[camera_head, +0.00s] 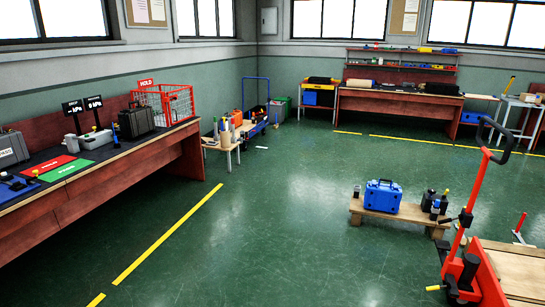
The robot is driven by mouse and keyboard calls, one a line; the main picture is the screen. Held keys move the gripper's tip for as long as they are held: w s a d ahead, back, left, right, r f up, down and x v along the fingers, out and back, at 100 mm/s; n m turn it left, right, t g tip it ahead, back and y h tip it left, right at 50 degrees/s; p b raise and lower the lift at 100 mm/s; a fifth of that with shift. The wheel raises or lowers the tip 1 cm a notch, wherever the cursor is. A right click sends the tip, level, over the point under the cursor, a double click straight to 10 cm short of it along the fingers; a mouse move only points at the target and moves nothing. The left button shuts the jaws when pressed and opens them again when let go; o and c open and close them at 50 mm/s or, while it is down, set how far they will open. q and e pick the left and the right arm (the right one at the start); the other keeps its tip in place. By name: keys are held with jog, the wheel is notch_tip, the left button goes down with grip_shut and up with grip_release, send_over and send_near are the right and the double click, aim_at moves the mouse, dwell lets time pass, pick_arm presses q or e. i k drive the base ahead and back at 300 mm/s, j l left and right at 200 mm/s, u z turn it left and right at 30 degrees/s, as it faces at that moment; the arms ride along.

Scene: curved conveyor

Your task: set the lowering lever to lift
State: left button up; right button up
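A red hand truck (479,195) with a black loop handle (497,135) stands at the right, its mast leaning to the right toward the top. A short yellow-tipped lever (433,288) sticks out to the left, low at its base. A small black part (447,220) juts left from the mast at mid height. I cannot tell for sure which of these is the lowering lever, nor its setting. Neither of my grippers is in view.
A wooden pallet (518,266) lies right of the truck. A low bench (402,213) with a blue case (382,195) stands behind it. A long workbench (120,177) runs along the left. The green floor (270,240) in the middle is clear.

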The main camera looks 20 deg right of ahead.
aim_at(433, 288)
jog(key=i+l+z, duration=0.2)
jog(key=i+z, duration=0.65)
jog(key=i+j+z, duration=0.1)
jog(key=i+z, duration=0.35)
jog(key=i, duration=0.15)
